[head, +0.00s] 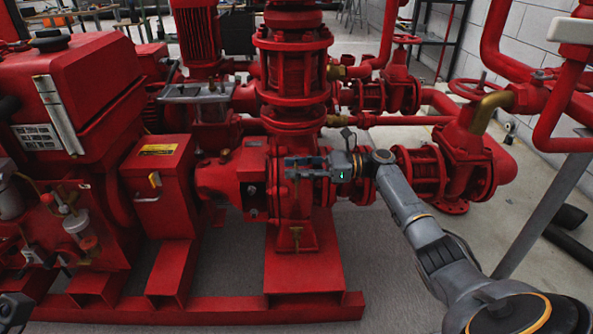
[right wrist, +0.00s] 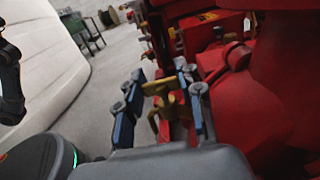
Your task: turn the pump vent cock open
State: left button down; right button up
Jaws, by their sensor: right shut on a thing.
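My right gripper (head: 292,168) reaches in from the right at the front of the red pump casing (head: 290,200). Its fingers point left. In the right wrist view the blue-padded fingers of my right gripper (right wrist: 159,94) are closed around a small brass fitting, which I take to be the vent cock (right wrist: 158,88). In the head view the gripper hides this fitting. I cannot tell how far its handle is turned. A grey and black part of mine shows at the lower left corner of the head view; its jaws cannot be made out.
A red engine (head: 80,85) and a red box (head: 158,185) with a yellow handle stand left of the pump. A flanged red valve (head: 465,155) and pipes stand to the right. A grey slanted post (head: 540,220) rises at the far right.

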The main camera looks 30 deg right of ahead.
dwell(0.3)
jog(key=o, duration=1.2)
jog(key=shift+a, duration=0.1)
jog(key=v, duration=1.2)
jog(key=shift+w, duration=0.1)
jog(key=shift+f, duration=0.15)
